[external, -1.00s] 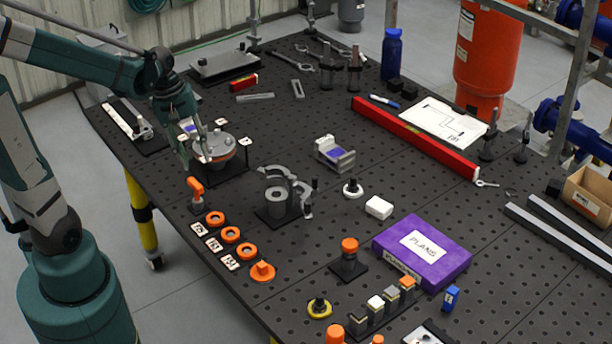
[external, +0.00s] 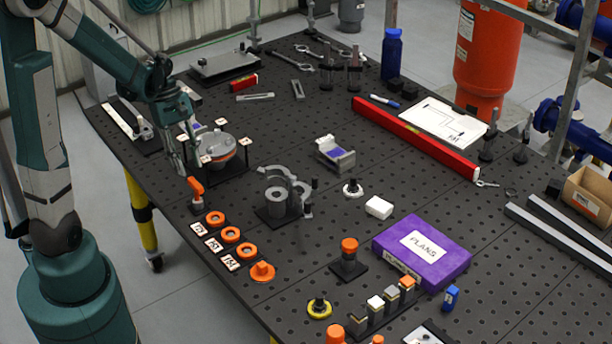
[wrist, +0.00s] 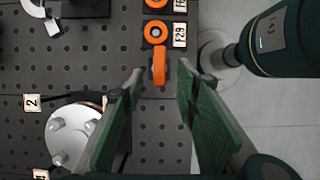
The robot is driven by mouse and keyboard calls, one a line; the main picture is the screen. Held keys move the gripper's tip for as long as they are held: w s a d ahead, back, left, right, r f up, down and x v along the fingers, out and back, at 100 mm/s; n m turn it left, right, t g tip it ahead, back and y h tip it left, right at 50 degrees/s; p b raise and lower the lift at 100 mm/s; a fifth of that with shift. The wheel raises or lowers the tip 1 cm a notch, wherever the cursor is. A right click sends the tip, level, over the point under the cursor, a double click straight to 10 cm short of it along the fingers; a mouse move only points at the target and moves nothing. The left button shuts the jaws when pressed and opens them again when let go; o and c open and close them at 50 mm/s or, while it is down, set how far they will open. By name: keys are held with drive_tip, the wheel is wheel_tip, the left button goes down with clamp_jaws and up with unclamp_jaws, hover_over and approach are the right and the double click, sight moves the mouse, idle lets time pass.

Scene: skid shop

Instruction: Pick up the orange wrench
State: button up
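An orange wrench-like piece (external: 196,186) stands near the table's left edge, at the back end of a row of orange rings. In the wrist view the orange piece (wrist: 158,68) shows as a short upright shape, seen from above, between and beyond my fingertips. My gripper (external: 184,160) is open and empty, pointing down just behind and above the piece. In the wrist view my gripper (wrist: 160,72) has its two green fingers spread wide, and neither visibly touches the piece. Its lower part is hard to make out.
A round metal flange (external: 214,150) on a dark plate stands close behind my gripper; its bolted disc (wrist: 72,138) shows at lower left in the wrist view. Orange rings (external: 231,235) with white tags lie in front. A grey clamp fixture (external: 277,203) stands to the right.

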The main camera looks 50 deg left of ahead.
sight(194, 182)
drive_tip(key=shift+d, duration=0.1)
drive_tip(key=shift+x, duration=1.3)
drive_tip(key=shift+f, duration=0.1)
drive_tip(key=shift+x, duration=2.45)
drive_tip(key=shift+c, duration=0.3)
clamp_jaws()
